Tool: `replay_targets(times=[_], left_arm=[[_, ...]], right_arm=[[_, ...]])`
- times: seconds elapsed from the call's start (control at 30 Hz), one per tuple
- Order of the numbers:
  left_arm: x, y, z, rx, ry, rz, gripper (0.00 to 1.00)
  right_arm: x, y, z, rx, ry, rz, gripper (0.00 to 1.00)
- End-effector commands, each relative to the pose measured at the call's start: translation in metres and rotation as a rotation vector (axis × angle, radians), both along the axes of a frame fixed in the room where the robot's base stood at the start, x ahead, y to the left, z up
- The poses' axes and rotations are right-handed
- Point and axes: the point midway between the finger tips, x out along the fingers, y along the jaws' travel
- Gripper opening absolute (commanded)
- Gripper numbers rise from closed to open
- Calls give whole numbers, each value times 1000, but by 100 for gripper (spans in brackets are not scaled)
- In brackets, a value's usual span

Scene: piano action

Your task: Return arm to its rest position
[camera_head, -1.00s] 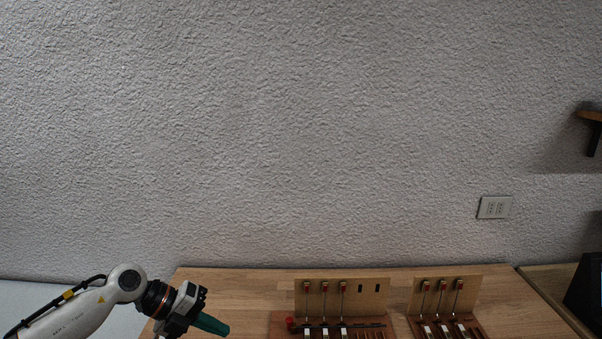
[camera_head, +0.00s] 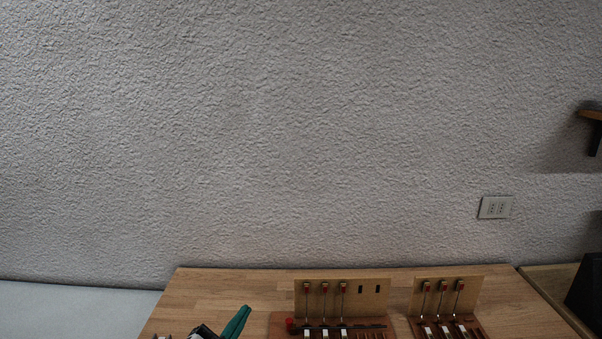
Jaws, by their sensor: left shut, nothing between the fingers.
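My left gripper (camera_head: 236,322) is at the bottom edge of the head view, over the left part of the wooden table (camera_head: 230,285). Its green fingers are shut with nothing between them and point up and to the right. Most of my left arm is below the picture. A piano action model (camera_head: 341,299) with several hammers stands to the right of the gripper, apart from it. A second, similar model (camera_head: 446,296) stands further right. My right gripper is not in view.
A small red part (camera_head: 290,322) sits at the left end of the first model. A black object (camera_head: 585,285) stands at the far right.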

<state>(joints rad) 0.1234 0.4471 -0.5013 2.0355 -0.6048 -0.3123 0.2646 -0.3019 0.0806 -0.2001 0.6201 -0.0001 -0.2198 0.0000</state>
Motion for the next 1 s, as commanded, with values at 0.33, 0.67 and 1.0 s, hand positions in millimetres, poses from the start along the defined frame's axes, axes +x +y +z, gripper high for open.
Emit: replay_targets(times=[0.33,0.67,1.0], left_arm=[[-129,85,-149,-266,874,498,0],[-240,94,-195,-287,1332,605,0],[-271,91,-258,-274,1510,624,0]], right_arm=[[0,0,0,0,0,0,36],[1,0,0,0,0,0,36],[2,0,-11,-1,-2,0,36]])
